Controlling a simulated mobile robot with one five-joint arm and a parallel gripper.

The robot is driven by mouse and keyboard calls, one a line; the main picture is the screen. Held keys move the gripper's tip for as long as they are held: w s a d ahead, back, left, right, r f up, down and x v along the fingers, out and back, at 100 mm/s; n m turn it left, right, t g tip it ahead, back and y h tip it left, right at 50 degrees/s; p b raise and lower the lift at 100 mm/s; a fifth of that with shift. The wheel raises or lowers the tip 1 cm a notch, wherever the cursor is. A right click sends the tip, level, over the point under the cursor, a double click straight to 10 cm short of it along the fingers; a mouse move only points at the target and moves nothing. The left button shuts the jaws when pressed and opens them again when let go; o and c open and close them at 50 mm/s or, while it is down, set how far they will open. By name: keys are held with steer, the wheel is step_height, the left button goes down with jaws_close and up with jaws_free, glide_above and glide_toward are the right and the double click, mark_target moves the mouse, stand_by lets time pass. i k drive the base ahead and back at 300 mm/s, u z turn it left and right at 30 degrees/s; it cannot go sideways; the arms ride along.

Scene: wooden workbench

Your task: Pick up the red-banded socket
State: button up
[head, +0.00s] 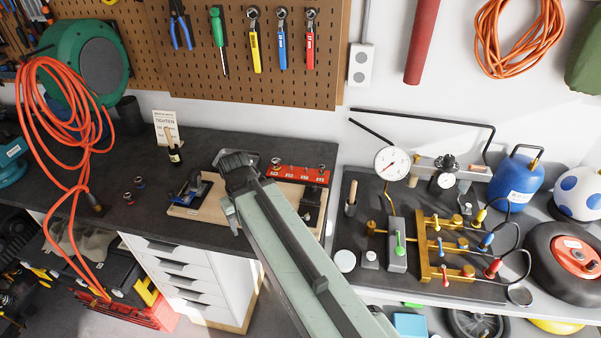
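Two small dark sockets stand on the dark bench top left of the wooden board. The nearer socket (128,198) seems to carry a reddish band; the farther socket (140,183) is just behind and right of it. Both are too small to read their bands surely. More small sockets stand on a red rail (312,175) at the back right of the board. My gripper (236,158) is above the board's back edge, left of the rail and well right of the two loose sockets.
The wooden board (210,209) carries a blue-and-black clamp-like tool (191,190). A bottle with a brush (174,152) and a sign card (166,127) stand behind. Orange hose (62,160) hangs at left. Bench around the loose sockets is clear.

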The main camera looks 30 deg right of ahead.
mark_target(128, 197)
steer(key=z, duration=0.05)
steer(key=k, duration=0.75)
steer(key=u, duration=0.95)
steer(key=i, duration=1.5)
steer(key=u, duration=0.7)
steer(key=k, duration=0.75)
steer(key=u, duration=0.15)
steer(key=i, duration=0.9)
steer(key=z, duration=0.1)
